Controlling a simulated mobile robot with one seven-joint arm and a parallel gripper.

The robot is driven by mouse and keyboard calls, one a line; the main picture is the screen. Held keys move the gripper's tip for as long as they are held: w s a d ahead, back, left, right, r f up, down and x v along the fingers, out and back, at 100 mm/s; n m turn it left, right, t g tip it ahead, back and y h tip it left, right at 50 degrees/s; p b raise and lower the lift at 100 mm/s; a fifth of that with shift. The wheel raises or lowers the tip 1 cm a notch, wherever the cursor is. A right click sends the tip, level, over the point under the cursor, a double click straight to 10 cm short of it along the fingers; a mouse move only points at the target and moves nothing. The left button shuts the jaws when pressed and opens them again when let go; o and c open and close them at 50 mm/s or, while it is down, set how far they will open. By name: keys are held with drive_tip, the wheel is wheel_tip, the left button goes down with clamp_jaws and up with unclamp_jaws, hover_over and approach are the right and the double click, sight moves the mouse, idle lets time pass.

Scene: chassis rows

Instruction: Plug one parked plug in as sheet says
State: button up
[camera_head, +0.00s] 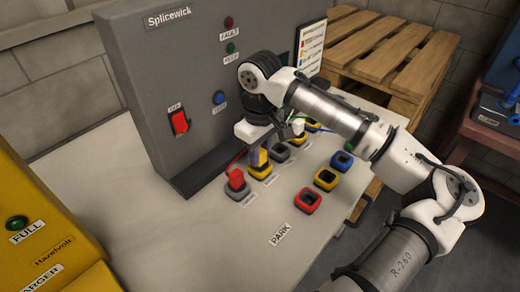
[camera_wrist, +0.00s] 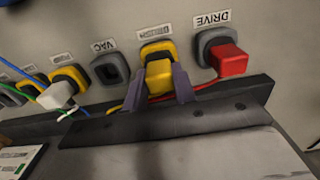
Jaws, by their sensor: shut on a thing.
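My gripper (camera_wrist: 158,90) is shut on a yellow plug (camera_wrist: 158,76), one finger on each side. The plug is at the yellow-framed socket (camera_wrist: 156,49), beside DRIVE; whether it is fully seated cannot be told. In the head view the yellow plug (camera_head: 257,156) is under my gripper (camera_head: 257,145), which is partly hidden. A red plug (camera_wrist: 229,60) sits in the grey DRIVE socket. The grey VAC socket (camera_wrist: 109,69) is empty. A white plug (camera_wrist: 56,95) is at a yellow-framed socket further left. The sheet (camera_head: 310,45) stands by the cabinet, too small to read.
Red (camera_head: 308,201), yellow (camera_head: 327,180) and blue (camera_head: 342,161) frames near the PARK label (camera_head: 280,233) look empty. The grey Splicewick cabinet (camera_head: 160,80) stands behind the socket row. Thin cables run along its dark base strip (camera_wrist: 170,123). The bench front is clear.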

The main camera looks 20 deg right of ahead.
drive_tip(key=shift+f, duration=0.25)
drive_tip(key=o, duration=1.1)
drive_tip(key=shift+c, duration=0.2)
wheel_tip(320, 180, up, 14)
drive_tip(key=shift+f, duration=0.15)
